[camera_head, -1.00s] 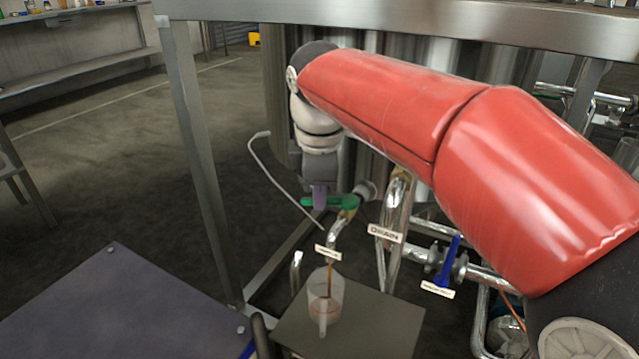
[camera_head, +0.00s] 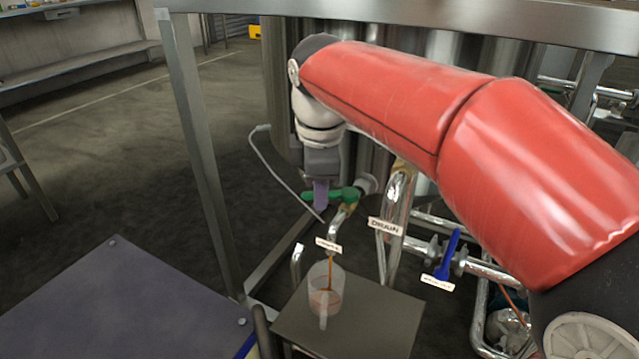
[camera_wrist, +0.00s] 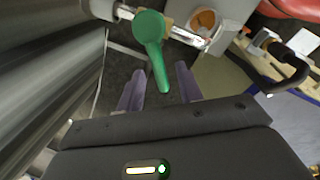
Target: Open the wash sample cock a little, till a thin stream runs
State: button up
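The sample cock has a green lever handle (camera_head: 345,194) on a metal spout beside the tank, and it fills the middle of the wrist view (camera_wrist: 153,40). A thin amber stream (camera_head: 330,274) falls from the spout into a clear jug (camera_head: 326,294), which holds some orange liquid. The small label at the spout is too blurred to read. My gripper (camera_head: 320,207) points down at the lever. Its two purple fingers (camera_wrist: 160,80) are apart, with the lever's free end between them and visible gaps on both sides.
The jug stands on a small grey stand (camera_head: 375,318). A pipe labelled DRAIN (camera_head: 385,227) and a blue-handled valve (camera_head: 448,255) are to the right. A steel frame leg (camera_head: 203,160) stands to the left, with open floor beyond. The tank wall is close beside my gripper.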

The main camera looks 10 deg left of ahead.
notch_tip(320, 180, up, 8)
jog(key=s+p, duration=0.1)
jog(key=p, duration=0.1)
jog(key=shift+s+d+f, duration=0.15)
jog(key=shift+s, duration=0.1)
